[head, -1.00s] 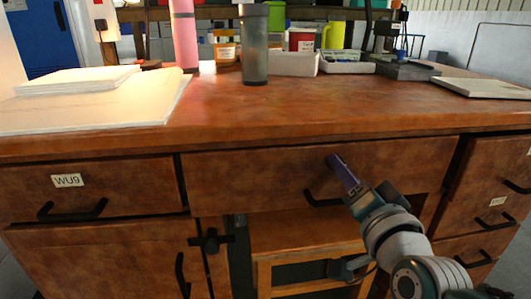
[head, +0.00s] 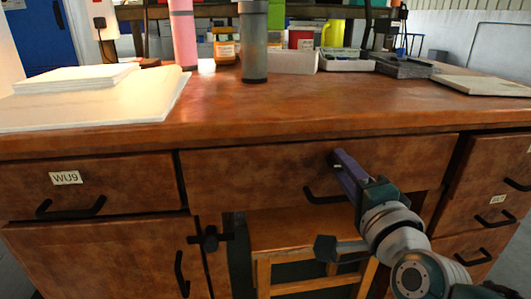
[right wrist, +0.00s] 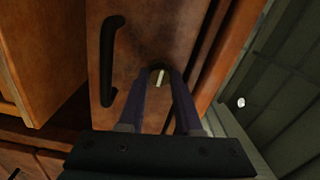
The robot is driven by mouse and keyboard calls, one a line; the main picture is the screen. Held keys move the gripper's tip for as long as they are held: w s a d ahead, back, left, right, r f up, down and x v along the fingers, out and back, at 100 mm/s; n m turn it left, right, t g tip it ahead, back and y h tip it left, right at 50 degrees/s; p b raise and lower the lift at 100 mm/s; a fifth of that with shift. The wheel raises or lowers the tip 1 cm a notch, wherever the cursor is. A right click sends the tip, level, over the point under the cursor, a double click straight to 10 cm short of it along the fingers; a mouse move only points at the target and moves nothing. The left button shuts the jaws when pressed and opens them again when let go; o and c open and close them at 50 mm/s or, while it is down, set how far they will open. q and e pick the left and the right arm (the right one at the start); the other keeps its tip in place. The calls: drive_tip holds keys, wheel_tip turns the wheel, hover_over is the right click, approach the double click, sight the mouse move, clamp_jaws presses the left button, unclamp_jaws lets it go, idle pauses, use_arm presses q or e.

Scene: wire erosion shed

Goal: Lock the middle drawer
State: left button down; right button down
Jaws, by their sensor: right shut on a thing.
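The middle drawer (head: 250,177) is the wide wooden front under the desk top, and it looks closed. Its black bar handle (head: 322,194) is partly hidden behind my right gripper (head: 338,156), whose purple fingers reach the upper part of the front. In the right wrist view, a small round lock piece (right wrist: 159,77) with a pale upright bar sits between the fingertips of the right gripper (right wrist: 160,74). The gripper is shut on it. The fingers hide the lock in the head view. My left gripper is not in view.
A left drawer (head: 125,186) labelled WU9 and a cupboard door (head: 100,257) with a dark latch (head: 208,239) are at left. More drawers (head: 505,180) are at right. A wooden stool (head: 290,228) stands under the desk. Papers and a grey tumbler (head: 254,50) are on top.

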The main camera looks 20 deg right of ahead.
idle(0.4)
drive_tip(key=c, duration=0.6)
unclamp_jaws()
drive_tip(key=shift+s, duration=0.1)
drive_tip(key=p+v, duration=0.3)
drive_tip(key=v, duration=0.6)
drive_tip(key=shift+s, duration=0.4)
drive_tip(key=shift+a+r, duration=0.1)
